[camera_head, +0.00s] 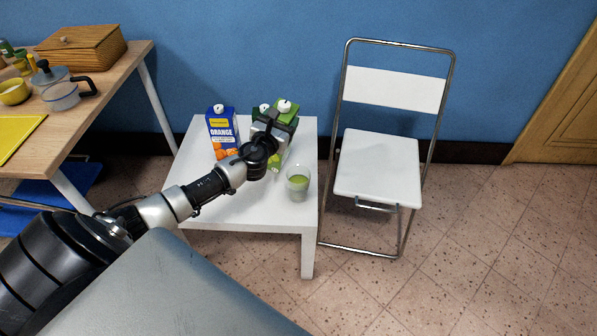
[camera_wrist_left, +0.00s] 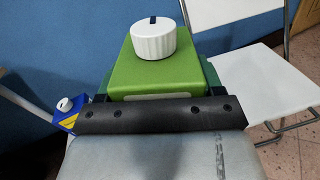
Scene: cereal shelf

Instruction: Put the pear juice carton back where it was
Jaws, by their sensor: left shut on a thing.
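A green carton with a white cap, which I take to be the pear juice (camera_head: 288,106), is upright at the white table, partly hidden by my gripper. My left gripper (camera_head: 273,128) is shut on it near its top. In the left wrist view the carton's green top and white cap (camera_wrist_left: 155,65) rise behind the dark gripper bar. I cannot tell whether its base touches the table. Another green carton with a white cap (camera_head: 261,109) stands close behind it to the left, mostly hidden. My right gripper is not in view.
A blue orange juice carton (camera_head: 222,133) stands left on the white table (camera_head: 235,211). A glass of green juice (camera_head: 298,184) stands near the front right. A white folding chair (camera_head: 378,165) is at the right. A wooden table (camera_head: 60,118) with kitchen things is at the left.

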